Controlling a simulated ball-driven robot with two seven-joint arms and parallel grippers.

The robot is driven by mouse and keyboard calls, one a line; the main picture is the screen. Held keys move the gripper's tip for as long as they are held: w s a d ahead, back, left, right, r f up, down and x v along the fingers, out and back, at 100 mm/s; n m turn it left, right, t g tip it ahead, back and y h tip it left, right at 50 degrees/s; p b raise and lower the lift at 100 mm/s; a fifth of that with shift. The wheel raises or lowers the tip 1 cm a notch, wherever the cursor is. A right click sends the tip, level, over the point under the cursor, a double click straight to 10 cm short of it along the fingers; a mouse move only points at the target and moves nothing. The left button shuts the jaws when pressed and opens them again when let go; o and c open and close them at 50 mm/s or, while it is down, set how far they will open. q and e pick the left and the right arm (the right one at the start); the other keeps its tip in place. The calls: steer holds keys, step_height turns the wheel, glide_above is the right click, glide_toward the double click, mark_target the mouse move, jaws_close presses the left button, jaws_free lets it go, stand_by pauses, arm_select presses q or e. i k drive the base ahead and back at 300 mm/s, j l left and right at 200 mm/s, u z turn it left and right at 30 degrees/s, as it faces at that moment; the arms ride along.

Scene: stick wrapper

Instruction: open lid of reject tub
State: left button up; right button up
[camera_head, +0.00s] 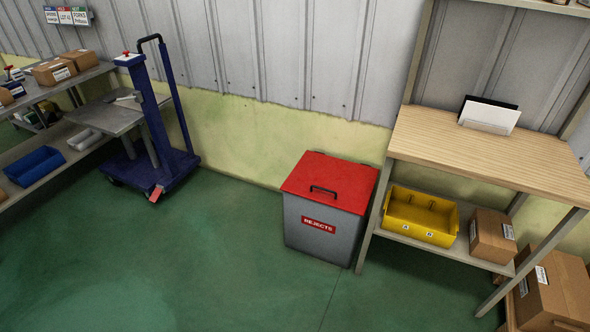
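The reject tub (313,230) is a grey bin with a red label reading REJECTS on its front. It stands on the green floor against the wall, just left of the wooden workbench. Its red lid (335,175) lies flat and shut on top. A dark handle (324,190) sits near the front edge of the lid. Neither of my grippers shows in the head view.
The wooden workbench (480,150) stands close to the tub's right side, with a yellow bin (421,214) and a carton (492,236) on its lower shelf. A blue lift trolley (150,130) stands at the left. The green floor in front is clear.

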mark_target(318, 176)
steer(key=i+j+z, duration=0.1)
steer(key=i, duration=0.45)
steer(key=i+j+z, duration=0.15)
steer(key=i, duration=0.4)
